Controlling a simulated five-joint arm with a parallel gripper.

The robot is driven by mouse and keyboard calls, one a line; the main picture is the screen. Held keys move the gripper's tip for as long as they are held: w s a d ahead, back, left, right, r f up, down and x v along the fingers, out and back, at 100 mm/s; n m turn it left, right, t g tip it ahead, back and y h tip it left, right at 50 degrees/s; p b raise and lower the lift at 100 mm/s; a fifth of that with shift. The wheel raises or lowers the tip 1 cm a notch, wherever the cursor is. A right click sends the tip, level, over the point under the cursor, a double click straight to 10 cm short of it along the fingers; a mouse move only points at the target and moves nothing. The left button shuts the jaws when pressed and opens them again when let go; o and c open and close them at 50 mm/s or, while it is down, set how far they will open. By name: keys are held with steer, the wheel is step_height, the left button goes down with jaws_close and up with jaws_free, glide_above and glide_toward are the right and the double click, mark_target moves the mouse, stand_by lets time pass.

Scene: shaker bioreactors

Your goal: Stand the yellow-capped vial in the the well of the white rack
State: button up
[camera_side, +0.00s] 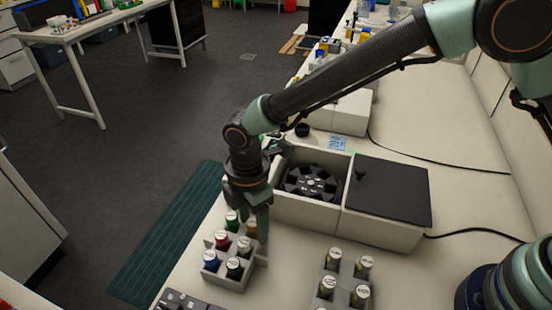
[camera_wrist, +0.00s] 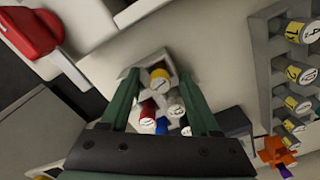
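The yellow-capped vial (camera_wrist: 160,79) shows between my gripper's two green fingers in the wrist view, with a gap on each side. In the side view its cap (camera_side: 252,228) is partly hidden by a finger. My gripper (camera_side: 255,236) points down over the back of the white rack (camera_side: 227,281) and looks open around the vial. The rack also holds vials with red (camera_side: 221,237), blue (camera_side: 210,259), black (camera_side: 234,266), white (camera_side: 244,245) and green (camera_side: 231,217) caps. The yellow-capped vial is at the rack's back right; I cannot tell how deep it sits.
A grey rack (camera_side: 342,293) with several yellow-ringed vials stands to the right. Behind are an open box with a dark rotor (camera_side: 310,184) and a box with a black lid (camera_side: 390,190). Bench surface between the racks is clear.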

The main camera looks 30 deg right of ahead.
mark_target(253, 222)
steer(key=shift+r, duration=0.1)
stand_by(0.4)
steer(key=shift+r, duration=3.4)
